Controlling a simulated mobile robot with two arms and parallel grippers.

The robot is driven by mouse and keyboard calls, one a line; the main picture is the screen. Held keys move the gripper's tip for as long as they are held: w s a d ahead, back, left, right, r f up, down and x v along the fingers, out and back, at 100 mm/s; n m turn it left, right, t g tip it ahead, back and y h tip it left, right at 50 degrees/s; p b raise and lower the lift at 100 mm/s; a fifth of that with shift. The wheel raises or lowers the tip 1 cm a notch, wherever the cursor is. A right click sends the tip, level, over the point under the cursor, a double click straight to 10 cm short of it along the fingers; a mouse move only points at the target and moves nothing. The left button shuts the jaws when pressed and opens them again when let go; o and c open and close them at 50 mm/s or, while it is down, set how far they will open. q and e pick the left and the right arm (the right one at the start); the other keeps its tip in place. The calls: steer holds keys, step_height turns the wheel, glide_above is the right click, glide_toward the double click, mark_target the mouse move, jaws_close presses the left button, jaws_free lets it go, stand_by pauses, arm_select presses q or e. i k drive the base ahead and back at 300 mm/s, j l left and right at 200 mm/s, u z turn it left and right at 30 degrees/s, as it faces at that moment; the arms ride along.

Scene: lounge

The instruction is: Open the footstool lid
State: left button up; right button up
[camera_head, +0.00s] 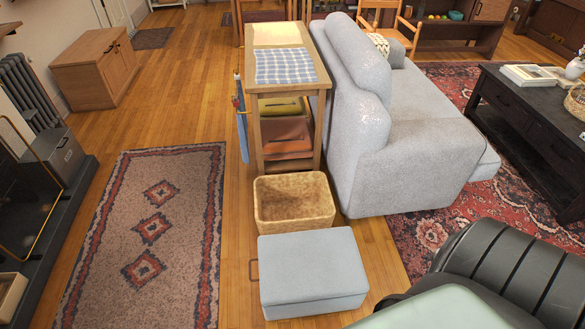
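The footstool (312,268) is a light grey-blue upholstered box at the lower middle of the head view. It stands on the wood floor with its padded lid (310,262) lying flat and closed on top. A seam runs below the lid along the front. A thin brown loop (253,270) sticks out at its left side. The inside of the footstool is hidden. Neither of my grippers is in view.
A wicker basket (293,204) stands right behind the footstool, before a wooden shelf table (290,88). A grey sofa (410,150) is behind right. A black ribbed padded shape (510,268) is at the lower right. A patterned rug (150,235) lies clear on the left.

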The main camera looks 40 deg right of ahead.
mark_target(299, 267)
steer(key=i+j+z, duration=0.2)
steer(key=j+z, duration=0.15)
steer(key=z, duration=0.15)
steer(key=i+j+z, duration=0.1)
steer(key=j+z, duration=0.35)
steer(key=i+j+z, duration=0.1)
steer(key=j+z, duration=0.85)
steer(key=k+l, duration=0.05)
steer(key=l, duration=0.05)
